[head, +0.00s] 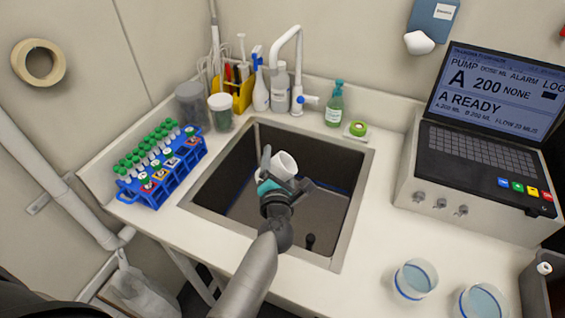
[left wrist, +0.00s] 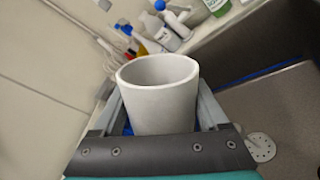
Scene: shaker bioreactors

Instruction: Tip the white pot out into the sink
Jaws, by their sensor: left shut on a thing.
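The white pot (head: 284,165) is in my left gripper (head: 282,184), over the dark sink basin (head: 225,180). In the head view the pot is tilted, with its mouth turned to the right. In the left wrist view the pot (left wrist: 158,95) stands between the two fingers, which are shut on its sides; its rim faces away from the gripper. The inside is only partly seen, and I cannot tell whether it holds anything. The sink's drain (left wrist: 260,147) shows in the left wrist view. My right gripper is not in view.
A blue rack of green-capped tubes (head: 165,170) stands left of the sink. Bottles, a yellow caddy (head: 238,92) and the white tap (head: 297,65) stand behind it. A pump console (head: 470,170) is at right, with two clear dishes (head: 415,279) in front.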

